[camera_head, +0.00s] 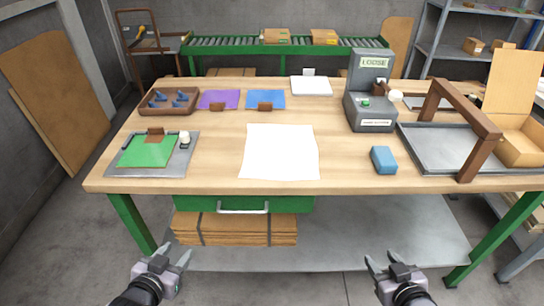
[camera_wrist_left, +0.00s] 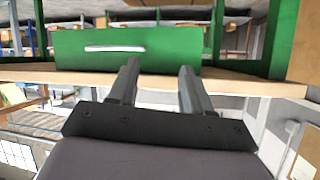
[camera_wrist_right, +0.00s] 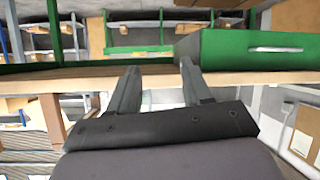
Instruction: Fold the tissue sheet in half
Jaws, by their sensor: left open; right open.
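A white tissue sheet (camera_head: 280,152) lies flat and unfolded on the wooden workbench (camera_head: 215,165), close to its front edge. My left gripper (camera_head: 166,254) is open and empty, in front of the bench and below its top, left of the sheet. In the left wrist view its two fingers (camera_wrist_left: 157,88) stand apart with nothing between them. My right gripper (camera_head: 383,262) is open and empty, also in front of the bench, right of the sheet. In the right wrist view its fingers (camera_wrist_right: 157,88) are apart.
A blue block (camera_head: 383,160) lies right of the sheet. A grey machine (camera_head: 371,95) stands behind it. A grey tray (camera_head: 425,150) with a wooden frame (camera_head: 462,110) is at right. A green pad (camera_head: 147,151) and a brown bin (camera_head: 168,110) are at left. A green drawer (camera_head: 290,204) hangs below.

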